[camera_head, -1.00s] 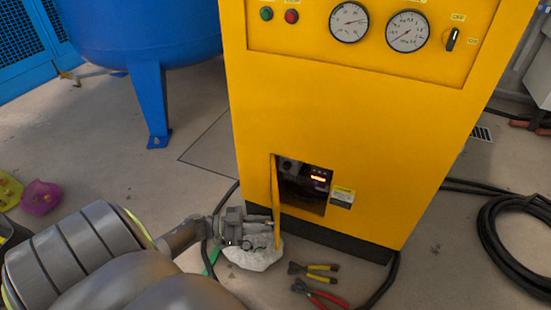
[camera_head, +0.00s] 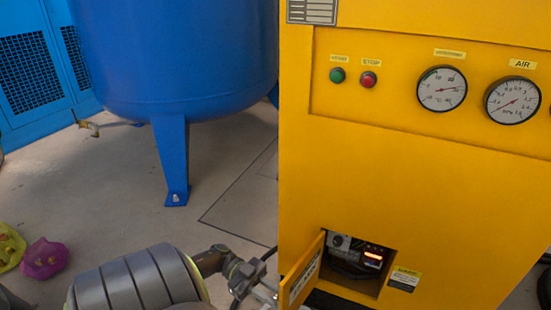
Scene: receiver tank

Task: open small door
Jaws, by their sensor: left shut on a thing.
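The small door (camera_head: 303,271) is a yellow panel low on the front of the yellow cabinet (camera_head: 420,190). It stands open, swung out to the left of its square opening, with a pale label on its face. My left gripper (camera_head: 272,291) is at the door's outer edge at the bottom of the view, shut on the door. The fingertips are partly cut off by the frame edge. My right gripper is not in view.
A blue tank (camera_head: 175,60) on a blue leg (camera_head: 170,160) stands behind on the left. Gauges (camera_head: 442,88) and green and red buttons (camera_head: 368,80) sit higher on the cabinet. Pink (camera_head: 44,258) and yellow-green lumps lie at far left. Floor between is clear.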

